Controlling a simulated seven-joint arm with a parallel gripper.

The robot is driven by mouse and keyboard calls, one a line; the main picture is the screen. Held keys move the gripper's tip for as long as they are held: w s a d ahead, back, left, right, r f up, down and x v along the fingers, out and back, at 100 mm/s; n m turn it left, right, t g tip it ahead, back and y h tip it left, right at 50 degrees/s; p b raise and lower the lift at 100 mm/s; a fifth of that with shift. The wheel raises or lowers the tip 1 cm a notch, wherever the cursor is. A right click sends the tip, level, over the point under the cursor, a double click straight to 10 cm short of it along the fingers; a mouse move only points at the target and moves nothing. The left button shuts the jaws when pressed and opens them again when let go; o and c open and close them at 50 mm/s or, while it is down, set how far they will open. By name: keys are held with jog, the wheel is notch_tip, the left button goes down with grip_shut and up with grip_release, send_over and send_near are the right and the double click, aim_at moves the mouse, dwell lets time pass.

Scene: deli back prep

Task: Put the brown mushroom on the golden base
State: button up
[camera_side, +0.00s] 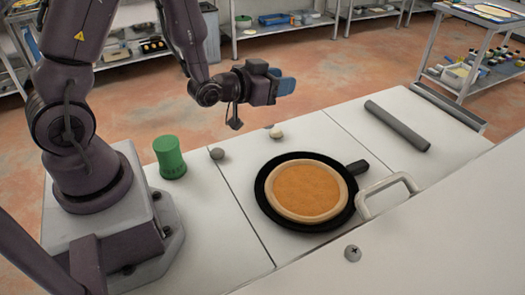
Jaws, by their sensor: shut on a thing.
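My gripper (285,86) is raised above the counter, behind and above the black pan, and points to the right. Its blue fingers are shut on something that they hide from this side. The golden base (306,190) is a round disc with an orange-gold top and a paler rim. It lies flat in a black pan (264,208), with nothing on top of it. I cannot clearly make out a brown mushroom. A small greyish round piece (217,153) lies on the counter left of the pan. A small pale piece (276,133) lies just behind the pan.
A green cylinder (171,160) stands near my base. A grey rolling-pin-like bar (397,126) lies on the white counter (345,130) at the right. Shelves with goods stand in the background.

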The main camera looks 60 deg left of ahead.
jog(key=a+f+h, duration=0.1)
jog(key=a, duration=0.1)
jog(key=a+f+m, duration=0.1)
jog(key=a, duration=0.1)
jog(key=s+a+f+h, duration=0.1)
jog(key=a+f, duration=0.1)
jog(key=shift+m+h, duration=0.3)
jog(key=shift+m, duration=0.1)
jog(key=s+d+f+m+g+h, duration=0.1)
jog(key=s+m+g+h, duration=0.2)
jog(key=s+m+h, duration=0.1)
jog(key=s+d+f+m+g+h, duration=0.1)
jog(key=s+f+m+g+h, duration=0.1)
jog(key=s+m+g+h, duration=0.1)
jog(key=s+d+f+m+g+h, duration=0.1)
jog(key=s+m+g+h, duration=0.2)
jog(key=s+m+h, duration=0.3)
jog(key=shift+s+d+f+g+h, duration=0.15)
jog(key=shift+s+g+h, duration=0.25)
jog(key=shift+s, duration=0.75)
